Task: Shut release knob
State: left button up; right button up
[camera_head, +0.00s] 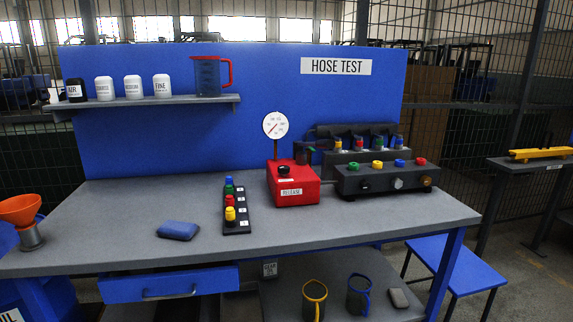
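The release knob (284,171) is a small black knob on top of the red box labelled RELEASE (292,191). The box stands near the middle of the grey workbench (330,225). A round white gauge (275,125) rises on a post behind the knob. The knob is too small to tell whether it is open or shut. Neither of my grippers is in view, and nothing of mine touches the knob.
A black console (386,181) with coloured knobs stands right of the box. A black strip (238,219) with coloured fittings lies to its left. A blue cloth (178,230) and an orange funnel (20,210) are farther left. The bench's front is clear.

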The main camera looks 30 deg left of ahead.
aim_at(284, 170)
jog(key=u, duration=0.3)
jog(key=i, duration=1)
jog(key=u, duration=0.5)
